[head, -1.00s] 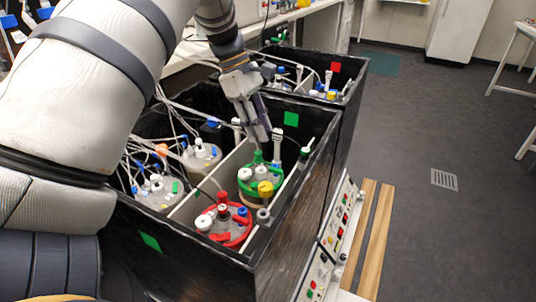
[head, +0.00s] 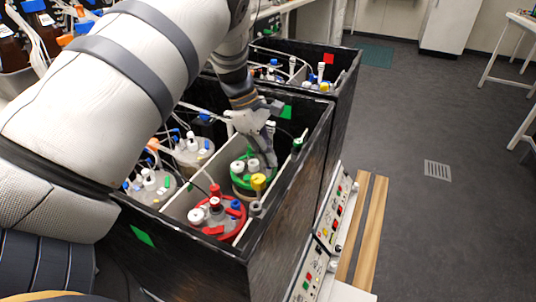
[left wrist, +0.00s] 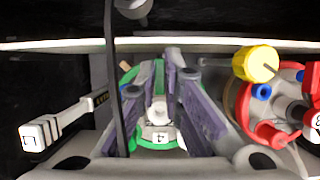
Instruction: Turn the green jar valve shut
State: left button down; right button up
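The green-lidded jar (head: 241,184) stands in the front black box, behind the red-lidded jar (head: 228,228). White caps and a yellow cap stand on or beside its lid. My left gripper (head: 262,160) points down over this jar and hides part of its top. In the left wrist view, the purple fingers of my left gripper (left wrist: 160,100) are apart. A white round fitting (left wrist: 157,112) and parts of the green lid (left wrist: 158,76) show between them. I cannot tell whether the fingers touch the valve. My right gripper is not in view.
The front box's black wall (head: 290,190) and a pale divider (head: 185,203) lie close around the jars. Other jars with tubes stand left of the divider. A yellow cap (left wrist: 255,63) is right of the fingers. A second box (head: 345,75) stands behind.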

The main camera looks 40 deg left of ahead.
pick_arm(q)
jog(key=shift+m, duration=0.3)
jog(key=m+g+b, duration=0.1)
jog(key=m+g, duration=0.1)
jog(key=m, duration=0.2)
jog(key=shift+w+f, duration=0.1)
jog(key=m+g, duration=0.1)
jog(key=m, duration=0.2)
jog(key=m+g+b, duration=0.1)
jog(key=m, duration=0.2)
jog(key=shift+y, duration=0.3)
jog(key=m+g+y, duration=0.1)
jog(key=m, duration=0.2)
jog(key=shift+b, duration=0.4)
jog(key=shift+d+m+g+y, duration=0.1)
jog(key=shift+m+g+y, duration=0.45)
jog(key=shift+m, duration=1.55)
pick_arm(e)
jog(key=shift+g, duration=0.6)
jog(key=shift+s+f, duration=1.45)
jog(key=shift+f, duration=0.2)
pick_arm(q)
jog(key=c, duration=1.7)
grip_release()
